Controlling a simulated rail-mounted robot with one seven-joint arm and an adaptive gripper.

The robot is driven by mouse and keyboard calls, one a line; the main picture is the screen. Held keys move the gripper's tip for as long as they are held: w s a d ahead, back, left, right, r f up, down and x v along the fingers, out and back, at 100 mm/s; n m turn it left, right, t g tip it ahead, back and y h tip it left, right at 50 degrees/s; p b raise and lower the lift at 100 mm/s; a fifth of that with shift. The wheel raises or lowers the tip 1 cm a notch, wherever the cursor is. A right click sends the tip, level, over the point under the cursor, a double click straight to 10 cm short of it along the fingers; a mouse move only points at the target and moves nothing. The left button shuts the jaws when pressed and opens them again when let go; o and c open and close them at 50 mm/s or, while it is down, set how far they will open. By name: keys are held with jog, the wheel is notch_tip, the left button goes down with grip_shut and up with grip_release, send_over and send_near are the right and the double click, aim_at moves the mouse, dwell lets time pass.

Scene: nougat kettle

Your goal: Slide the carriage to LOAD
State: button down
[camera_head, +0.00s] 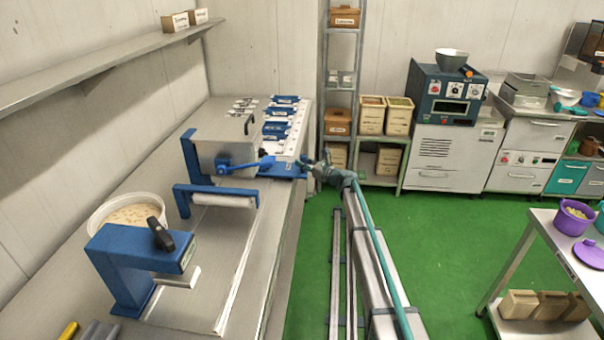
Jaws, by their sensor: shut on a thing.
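A flat blue part (286,171), which looks like the carriage, sits on the bench beside the steel box-shaped machine (222,150). A blue lever (245,166) on the machine points towards it. My gripper (306,165) reaches in from the right and is shut on the right end of the blue part at the bench edge. The fingertips are small and partly hidden, so the exact hold is unclear. A pale strip with blue labelled plates (280,125) runs back behind the carriage. No LOAD mark is readable from here.
A blue-framed roller (222,198), a blue stand (130,255) and a white tub of pale mix (127,212) stand on the bench nearer me. Shelving (340,100) rises behind my gripper. The green floor (450,230) right of my arm is clear.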

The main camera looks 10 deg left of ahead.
jog(key=w, duration=0.3)
jog(key=shift+w+b, duration=0.15)
jog(key=shift+b, duration=0.15)
jog(key=shift+w+r, duration=0.1)
jog(key=shift+w, duration=0.15)
jog(key=c, duration=0.9)
grip_release()
jog(key=shift+w, duration=0.1)
jog(key=shift+s+d, duration=0.25)
jog(key=shift+s, duration=0.05)
jog(key=v, duration=1.1)
jog(key=shift+s+d, duration=0.15)
